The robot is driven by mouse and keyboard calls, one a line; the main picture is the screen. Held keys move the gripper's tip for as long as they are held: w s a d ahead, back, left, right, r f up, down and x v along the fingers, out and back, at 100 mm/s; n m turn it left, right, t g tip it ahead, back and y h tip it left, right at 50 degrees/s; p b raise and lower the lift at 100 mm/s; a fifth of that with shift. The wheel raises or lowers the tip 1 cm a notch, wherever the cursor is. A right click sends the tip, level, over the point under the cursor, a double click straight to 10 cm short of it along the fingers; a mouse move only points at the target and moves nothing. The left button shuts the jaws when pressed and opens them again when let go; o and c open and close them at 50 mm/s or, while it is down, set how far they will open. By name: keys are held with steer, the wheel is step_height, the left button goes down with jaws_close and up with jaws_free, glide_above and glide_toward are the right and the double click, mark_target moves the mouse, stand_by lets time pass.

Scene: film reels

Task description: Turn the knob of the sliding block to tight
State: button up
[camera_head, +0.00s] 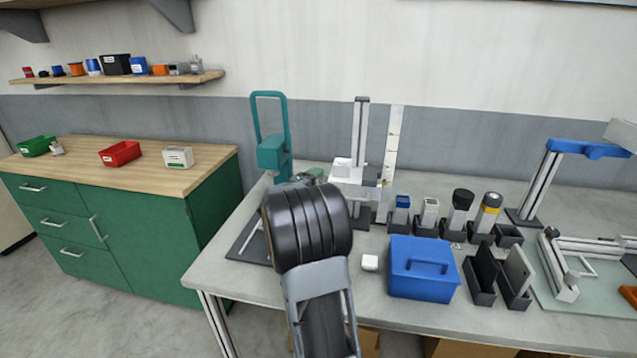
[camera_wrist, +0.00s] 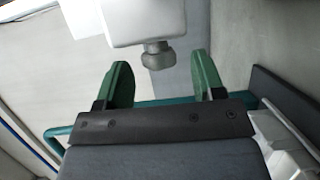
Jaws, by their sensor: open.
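The sliding block (camera_head: 347,171) is a white block on an upright metal column (camera_head: 361,120) at the back of the bench. In the wrist view the white block (camera_wrist: 143,22) fills the top middle, and its small grey knob (camera_wrist: 157,55) sticks out toward my gripper. My gripper (camera_wrist: 162,72) has two green fingers, spread apart with nothing between them. The knob lies just beyond the fingertips, roughly between them in the picture, with no visible contact. In the head view my black arm hides most of my gripper (camera_head: 313,174). The knob's tight marking cannot be made out.
A teal frame press (camera_head: 272,153) stands left of the column, and a tall ruler-like strip (camera_head: 391,155) right of it.

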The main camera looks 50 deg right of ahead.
steer(key=shift+w+d, duration=0.1)
steer(key=shift+d, duration=0.5)
steer(key=c, duration=0.9)
